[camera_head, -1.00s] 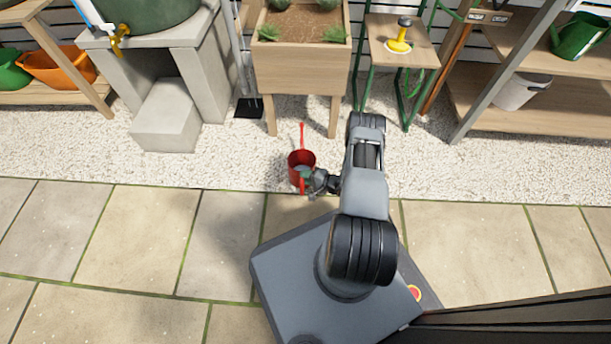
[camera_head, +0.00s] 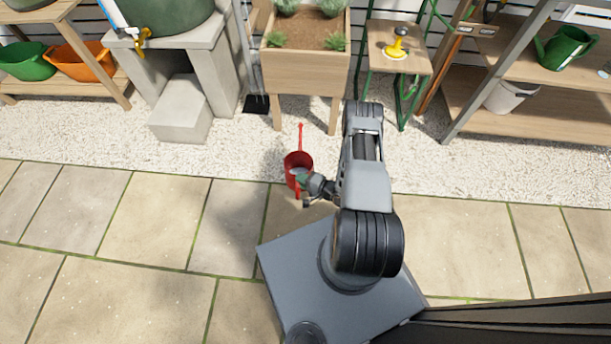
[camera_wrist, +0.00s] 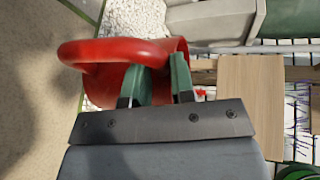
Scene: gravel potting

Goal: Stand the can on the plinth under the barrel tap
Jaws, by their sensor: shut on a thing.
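The red can (camera_head: 298,166) hangs in my gripper (camera_head: 305,183) in front of the planter, over the edge between gravel and paving. Its spout points away toward the planter. In the wrist view the red can (camera_wrist: 185,48) shows its looped handle, with the green fingers of my gripper (camera_wrist: 160,85) shut on it. The concrete plinth (camera_head: 183,108) stands on the gravel to the left, apart from the can. The yellow barrel tap (camera_head: 142,36) is above and behind it, on the green barrel (camera_head: 170,12). The plinth top looks bare.
A wooden planter (camera_head: 303,70) stands behind the can. A small table (camera_head: 398,48) with a yellow object and a shelf (camera_head: 500,120) are to the right. Green (camera_head: 28,62) and orange (camera_head: 82,65) tubs sit on the left shelf. Gravel between can and plinth is clear.

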